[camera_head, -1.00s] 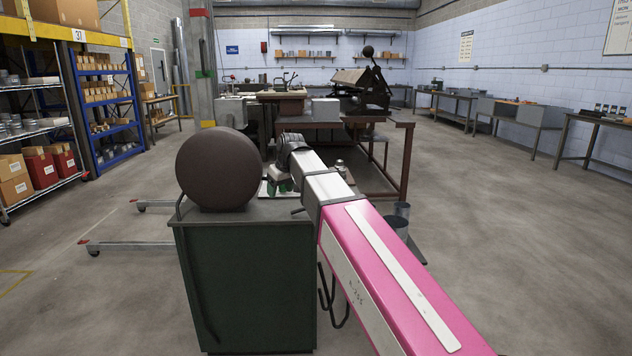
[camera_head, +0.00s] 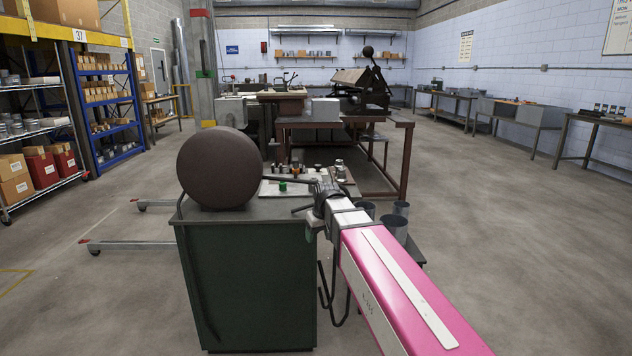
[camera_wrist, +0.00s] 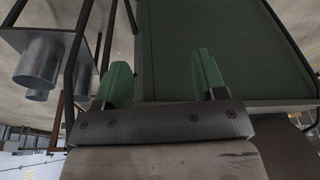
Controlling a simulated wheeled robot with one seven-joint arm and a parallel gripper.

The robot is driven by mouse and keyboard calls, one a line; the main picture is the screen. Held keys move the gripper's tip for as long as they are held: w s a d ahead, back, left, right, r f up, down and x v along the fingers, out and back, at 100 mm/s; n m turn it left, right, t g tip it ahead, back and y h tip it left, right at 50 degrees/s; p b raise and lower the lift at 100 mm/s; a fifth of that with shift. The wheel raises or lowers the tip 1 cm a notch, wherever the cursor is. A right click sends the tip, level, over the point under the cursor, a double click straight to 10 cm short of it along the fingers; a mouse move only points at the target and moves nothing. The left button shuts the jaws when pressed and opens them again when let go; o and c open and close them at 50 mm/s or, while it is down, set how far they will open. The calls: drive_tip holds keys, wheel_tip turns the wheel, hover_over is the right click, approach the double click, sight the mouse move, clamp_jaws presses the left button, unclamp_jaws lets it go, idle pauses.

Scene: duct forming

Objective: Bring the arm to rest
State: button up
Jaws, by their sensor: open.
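My pink and white arm (camera_head: 400,295) reaches in from the lower right in the head view. Its dark wrist end (camera_head: 328,192) is beside the right edge of the green cabinet (camera_head: 248,285). The fingers cannot be made out in that view. In the wrist view my gripper (camera_wrist: 163,72) has two green fingers set wide apart with nothing between them. The green cabinet side (camera_wrist: 235,50) fills the background behind the fingers. I cannot tell whether my arm touches the cabinet.
A large dark disc (camera_head: 220,168) stands on the cabinet. Small parts lie on a pale board (camera_head: 265,188) behind it. Grey metal cylinders (camera_head: 394,227) stand right of my wrist, also in the wrist view (camera_wrist: 45,60). A brown-framed bench (camera_head: 400,160) stands beyond. Open floor lies right.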

drive_tip(key=s+d+f+m+g+h, duration=0.1)
drive_tip(key=s+d+f+m, duration=0.4)
drive_tip(key=s+d+f, duration=1)
wheel_tip(320, 180, down, 4)
drive_tip(key=d+g, duration=0.1)
drive_tip(key=d, duration=0.1)
drive_tip(key=shift+s+d+h, duration=0.25)
drive_tip(key=shift+d+h, duration=0.05)
drive_tip(key=shift+f, duration=0.1)
